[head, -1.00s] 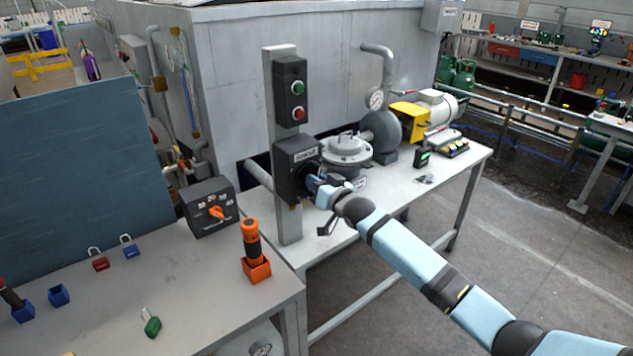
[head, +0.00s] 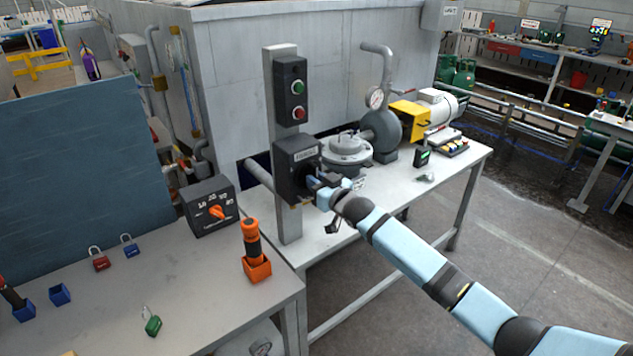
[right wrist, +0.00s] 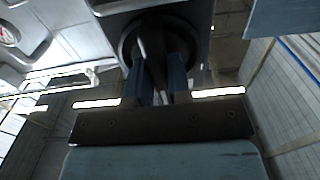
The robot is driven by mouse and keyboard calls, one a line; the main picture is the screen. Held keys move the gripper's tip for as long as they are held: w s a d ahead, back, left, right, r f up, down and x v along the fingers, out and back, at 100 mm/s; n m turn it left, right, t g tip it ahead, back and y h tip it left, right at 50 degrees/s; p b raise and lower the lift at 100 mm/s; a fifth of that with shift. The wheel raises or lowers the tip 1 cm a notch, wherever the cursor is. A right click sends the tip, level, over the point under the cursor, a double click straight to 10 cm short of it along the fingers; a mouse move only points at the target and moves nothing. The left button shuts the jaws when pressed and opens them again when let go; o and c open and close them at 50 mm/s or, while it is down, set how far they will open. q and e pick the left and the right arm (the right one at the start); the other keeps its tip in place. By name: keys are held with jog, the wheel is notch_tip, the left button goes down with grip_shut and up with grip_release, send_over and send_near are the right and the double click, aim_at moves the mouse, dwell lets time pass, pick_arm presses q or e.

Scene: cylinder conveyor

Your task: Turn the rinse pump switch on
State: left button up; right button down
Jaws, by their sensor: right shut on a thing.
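The rinse pump switch is a dark box (head: 297,158) with a small label, mounted on the grey post below a button box. My right gripper (head: 316,184) is at the front of this box. In the right wrist view the fingers (right wrist: 163,80) are shut on the switch's dark knob (right wrist: 153,50), one finger on each side. In the head view the gripper hides most of the knob, so I cannot read its position. My left gripper is not in view.
A pump (head: 346,152) stands right of the post. An orange-knobbed dial box (head: 210,207) and an orange-handled tool (head: 252,240) sit on the left bench.

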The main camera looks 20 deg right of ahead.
jog(key=c, duration=1.1)
grip_release()
jog(key=shift+o, duration=0.2)
jog(key=b+v, duration=0.1)
jog(key=v, duration=1.2)
jog(key=shift+s+b, duration=0.35)
jog(key=shift+s, duration=0.05)
jog(key=shift+d, duration=0.1)
jog(key=s+a+f+g+h+p, duration=0.1)
jog(key=s+a+f+g, duration=0.1)
jog(key=s+f, duration=0.5)
jog(key=s+a+f+g+h+p, duration=0.1)
jog(key=s+f, duration=0.6)
jog(key=s, duration=0.8)
jog(key=s+a+f+m+g+h+p, duration=0.1)
jog(key=s+a+f+g+p, duration=0.2)
jog(key=s+a+f, duration=0.2)
jog(key=s+f, duration=0.3)
jog(key=s, duration=0.3)
jog(key=shift+s, duration=0.35)
